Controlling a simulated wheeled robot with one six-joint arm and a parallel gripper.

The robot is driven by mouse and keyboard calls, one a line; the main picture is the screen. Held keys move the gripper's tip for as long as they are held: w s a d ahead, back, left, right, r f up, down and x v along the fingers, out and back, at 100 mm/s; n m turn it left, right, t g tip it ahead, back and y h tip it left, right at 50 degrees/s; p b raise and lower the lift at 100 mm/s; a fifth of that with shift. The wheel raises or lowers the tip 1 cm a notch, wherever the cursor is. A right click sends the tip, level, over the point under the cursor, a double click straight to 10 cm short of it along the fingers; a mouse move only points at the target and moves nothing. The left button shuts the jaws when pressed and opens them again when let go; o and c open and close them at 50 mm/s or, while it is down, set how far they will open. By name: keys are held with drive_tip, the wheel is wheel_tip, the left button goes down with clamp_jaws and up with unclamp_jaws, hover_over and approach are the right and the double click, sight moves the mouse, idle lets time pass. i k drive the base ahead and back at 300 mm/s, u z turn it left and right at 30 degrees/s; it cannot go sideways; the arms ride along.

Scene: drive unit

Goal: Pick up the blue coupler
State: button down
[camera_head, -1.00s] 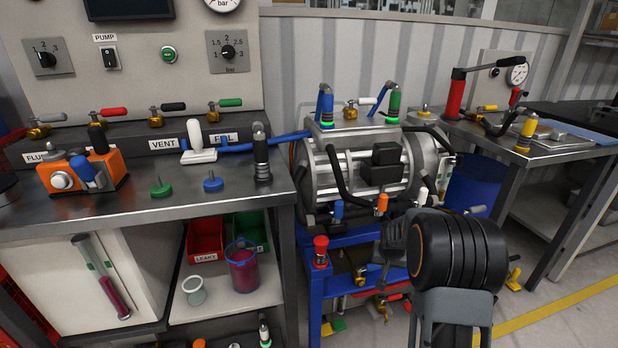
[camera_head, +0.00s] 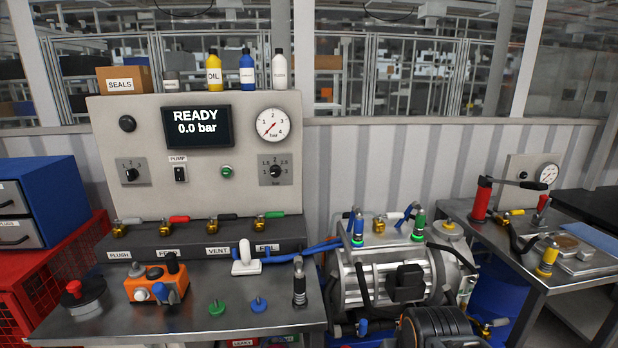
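Several blue parts could be the blue coupler, and I cannot tell which is meant. Another blue piece (camera_head: 363,327) shows low at the front of the unit. A blue part (camera_head: 168,294) sits in the orange fixture (camera_head: 150,285) on the left bench. A black rounded part of my arm covers the unit's lower right. My gripper's fingers are not in view.
A blue hose (camera_head: 318,247) runs from the white fitting (camera_head: 245,259) toward the unit.

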sight(357, 233)
drive_tip(key=u, duration=0.9)
drive_tip(key=i, duration=0.8)
drive_tip(key=u, duration=0.05)
